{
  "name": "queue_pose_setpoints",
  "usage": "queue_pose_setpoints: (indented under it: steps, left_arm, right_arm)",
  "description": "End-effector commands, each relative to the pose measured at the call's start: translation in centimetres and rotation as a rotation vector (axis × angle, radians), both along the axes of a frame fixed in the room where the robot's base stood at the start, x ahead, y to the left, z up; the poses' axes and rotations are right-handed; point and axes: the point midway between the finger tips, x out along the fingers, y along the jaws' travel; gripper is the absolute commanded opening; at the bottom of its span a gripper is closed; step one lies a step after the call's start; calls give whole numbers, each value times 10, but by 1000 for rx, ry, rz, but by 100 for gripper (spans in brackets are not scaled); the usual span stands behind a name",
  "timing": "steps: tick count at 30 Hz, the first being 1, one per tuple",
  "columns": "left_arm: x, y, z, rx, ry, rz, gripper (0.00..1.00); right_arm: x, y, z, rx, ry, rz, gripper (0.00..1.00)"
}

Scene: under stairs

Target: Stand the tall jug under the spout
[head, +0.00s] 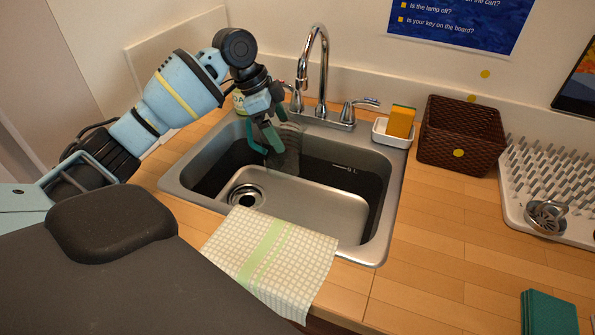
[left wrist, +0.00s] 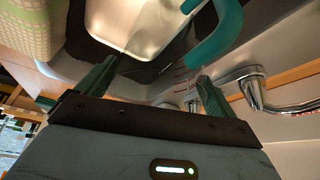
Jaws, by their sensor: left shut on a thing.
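The tall jug (head: 289,150) is a see-through grey vessel with a teal handle (head: 257,147). It is at the back left of the steel sink (head: 390,190), below and slightly left of the tip of the chrome spout (head: 302,82). In the left wrist view the teal handle (left wrist: 222,38) shows by the fingers (left wrist: 150,88). The gripper hides part of the jug. I cannot tell whether its base touches the sink floor. My right gripper is not in view.
Tap levers (head: 358,108) flank the spout. A sponge (head: 400,121) in a white dish, a brown basket (head: 461,135) and a drying rack (head: 550,190) with a strainer (head: 547,217) stand to the right. A checked cloth (head: 270,262) hangs over the front rim.

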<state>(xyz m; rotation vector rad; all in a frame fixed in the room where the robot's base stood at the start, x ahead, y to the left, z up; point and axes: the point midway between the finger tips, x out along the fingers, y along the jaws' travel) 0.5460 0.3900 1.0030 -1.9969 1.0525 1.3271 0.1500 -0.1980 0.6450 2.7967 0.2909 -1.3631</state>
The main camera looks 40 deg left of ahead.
Motion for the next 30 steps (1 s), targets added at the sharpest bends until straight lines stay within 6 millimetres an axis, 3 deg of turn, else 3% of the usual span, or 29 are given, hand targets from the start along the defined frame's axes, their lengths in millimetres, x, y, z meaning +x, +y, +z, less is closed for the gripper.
queue_pose_setpoints:
  steps: [1,6,12,23,30]
  left_arm:
    - [-1,0,-16,1,8,1,52]
    - [-1,0,-54,0,5,2,52]
    - [0,0,-88,0,3,1,52]
    - [2,-3,-96,-1,-2,0,52]
    - [21,-30,-94,-4,-3,-2,52]
  right_arm:
    - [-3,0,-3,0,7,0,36]
    - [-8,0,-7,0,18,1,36]
    - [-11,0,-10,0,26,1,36]
    - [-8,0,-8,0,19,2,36]
    - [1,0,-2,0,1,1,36]
